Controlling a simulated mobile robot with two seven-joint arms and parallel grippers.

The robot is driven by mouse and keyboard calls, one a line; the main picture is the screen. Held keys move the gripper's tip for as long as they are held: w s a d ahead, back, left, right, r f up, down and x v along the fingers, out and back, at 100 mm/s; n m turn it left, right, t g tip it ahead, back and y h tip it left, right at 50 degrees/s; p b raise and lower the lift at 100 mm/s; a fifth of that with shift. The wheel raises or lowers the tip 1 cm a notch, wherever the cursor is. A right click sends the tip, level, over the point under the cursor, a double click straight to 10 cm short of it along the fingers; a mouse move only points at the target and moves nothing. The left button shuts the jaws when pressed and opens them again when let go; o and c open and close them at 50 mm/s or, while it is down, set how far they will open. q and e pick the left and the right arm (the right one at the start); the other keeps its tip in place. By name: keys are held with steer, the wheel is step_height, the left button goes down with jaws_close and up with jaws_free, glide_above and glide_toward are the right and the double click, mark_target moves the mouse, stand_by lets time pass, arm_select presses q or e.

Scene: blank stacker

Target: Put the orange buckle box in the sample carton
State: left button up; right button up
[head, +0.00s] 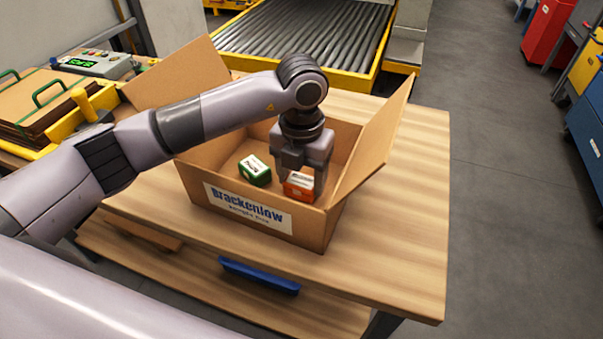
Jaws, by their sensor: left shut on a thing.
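The sample carton (317,222) stands open on the wooden table, with its flaps spread and a "Brackenlow" label on the front. My left gripper (299,176) reaches down into the carton from above, near its front right. It is shut on the orange buckle box (299,188), which is orange with a white top and sits inside the carton's walls. I cannot tell whether the box touches the carton floor. A green and white box (254,171) lies in the carton to the left of it. My right gripper is not in view.
The wooden table (405,235) is bare to the right of the carton. A yellow-framed roller conveyor (300,35) is behind it. A control box (95,65) and a stack of brown boards (35,105) are at the left. A blue bar (259,276) is below the table's front edge.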

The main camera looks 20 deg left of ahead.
mark_target(302, 180)
arm_select(q)
steer(key=o, duration=1.3)
steer(key=shift+f, duration=0.1)
steer(key=shift+c, duration=0.2)
steer(key=shift+r, duration=0.25)
step_height(302, 180, up, 12)
steer(key=shift+s+f, duration=0.15)
